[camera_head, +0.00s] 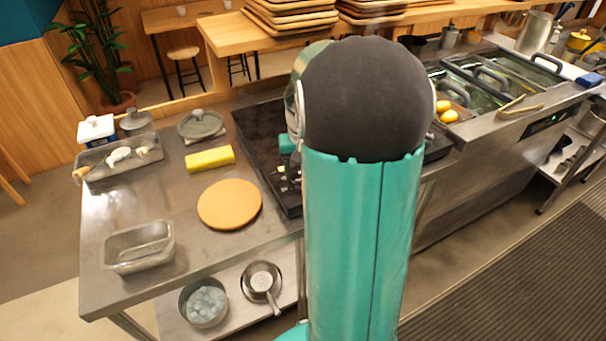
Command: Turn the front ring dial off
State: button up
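A black stove top (262,135) is set into the steel counter, left of and behind my arm. My teal arm with its dark rounded joint fills the middle of the view and covers much of the stove. The front ring dial cannot be made out; the stove's front side is largely behind my arm. Small teal and pale parts show at the arm's left edge over the stove, too small to identify. My gripper cannot be made out, so its opening and contact are hidden.
A round wooden board (229,204), yellow block (209,159), lidded pot (200,124), tray (120,160) and empty metal pan (138,247) stand on the left counter. Pots (261,281) sit on the shelf below. A steel fryer unit (500,130) stands right.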

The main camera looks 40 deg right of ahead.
notch_tip(320, 180, up, 12)
dwell(0.3)
jog(key=shift+s, duration=0.1)
dwell(0.5)
